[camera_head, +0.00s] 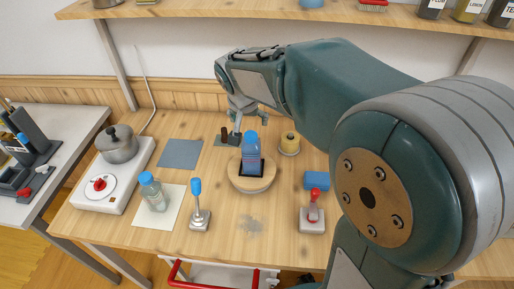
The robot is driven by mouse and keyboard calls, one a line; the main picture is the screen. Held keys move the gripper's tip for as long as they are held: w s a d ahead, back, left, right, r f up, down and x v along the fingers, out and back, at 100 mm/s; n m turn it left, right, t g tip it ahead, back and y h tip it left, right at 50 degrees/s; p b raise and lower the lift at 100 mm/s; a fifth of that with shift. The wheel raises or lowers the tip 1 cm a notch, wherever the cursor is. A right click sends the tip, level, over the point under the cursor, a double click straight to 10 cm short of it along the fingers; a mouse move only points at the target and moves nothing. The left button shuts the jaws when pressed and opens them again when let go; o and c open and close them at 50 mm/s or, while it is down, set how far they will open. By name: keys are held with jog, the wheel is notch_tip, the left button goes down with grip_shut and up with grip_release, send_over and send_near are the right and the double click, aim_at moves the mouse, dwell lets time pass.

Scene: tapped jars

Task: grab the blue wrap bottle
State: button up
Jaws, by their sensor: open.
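A blue bottle with a blue cap (251,153) stands upright near the middle of the table, on a dark patch on top of a round wooden stand (253,184). Another bottle, clear with a blue cap (153,192), stands on a pale sheet at the left. My gripper (250,123) is above and just behind the blue bottle, its fingers spread and pointing down. I see nothing held in it. Whether a finger touches the bottle cannot be told from this angle.
A blue-topped lever (198,206) and a red-topped lever (313,213) stand at the front. A hotplate with a pot (117,145) is at the left. A shelf (200,10) runs above.

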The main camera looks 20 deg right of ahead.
aim_at(251, 135)
jog(key=x, duration=0.3)
jog(key=shift+a+f, duration=0.35)
jog(key=shift+f, duration=0.05)
jog(key=x, duration=0.4)
jog(key=shift+w+d+f, duration=0.1)
jog(key=shift+d+f, duration=0.1)
jog(key=shift+d, duration=0.25)
jog(key=shift+w+f, duration=0.25)
jog(key=shift+f, duration=0.3)
jog(key=shift+a, duration=0.3)
jog(key=c, duration=0.3)
jog(key=shift+d, duration=0.2)
grip_shut()
